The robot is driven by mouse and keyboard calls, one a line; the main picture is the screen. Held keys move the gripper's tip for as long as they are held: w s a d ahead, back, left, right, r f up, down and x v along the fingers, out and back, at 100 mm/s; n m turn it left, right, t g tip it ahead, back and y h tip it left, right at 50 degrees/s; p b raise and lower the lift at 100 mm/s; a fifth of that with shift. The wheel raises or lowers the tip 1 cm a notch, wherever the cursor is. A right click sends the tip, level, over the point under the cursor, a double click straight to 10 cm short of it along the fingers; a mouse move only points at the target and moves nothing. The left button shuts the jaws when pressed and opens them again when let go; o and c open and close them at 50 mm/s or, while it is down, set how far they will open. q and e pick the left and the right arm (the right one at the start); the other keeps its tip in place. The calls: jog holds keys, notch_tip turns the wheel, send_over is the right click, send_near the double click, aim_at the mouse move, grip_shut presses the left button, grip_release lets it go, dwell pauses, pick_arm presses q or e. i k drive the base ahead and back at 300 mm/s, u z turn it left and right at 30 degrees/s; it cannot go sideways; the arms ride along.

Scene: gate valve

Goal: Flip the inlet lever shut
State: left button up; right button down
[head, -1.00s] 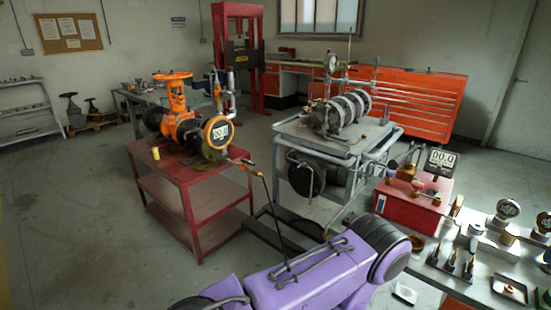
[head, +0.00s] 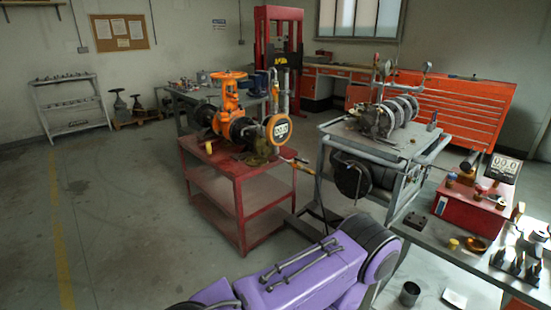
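The orange gate valve (head: 230,98), with an orange handwheel on top, sits on a red two-tier cart (head: 240,165) left of centre. A small yellow piece (head: 208,147) stands at the cart's front left. I cannot tell which of these is the inlet lever, or its position. Neither gripper is in view.
A grey pump cart (head: 375,145) stands right of the red cart. A bench with a red box (head: 470,208), a dark cup (head: 409,294) and small parts lies at the right. My purple body part covers the bottom centre. The floor at left is clear.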

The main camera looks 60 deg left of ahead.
aim_at(295, 157)
jog(key=u, duration=1.25)
jog(key=i, duration=1.25)
jog(key=u, duration=0.7)
jog(key=k, duration=0.7)
jog(key=u, duration=0.5)
jog(key=i, duration=1.4)
jog(key=z, duration=0.05)
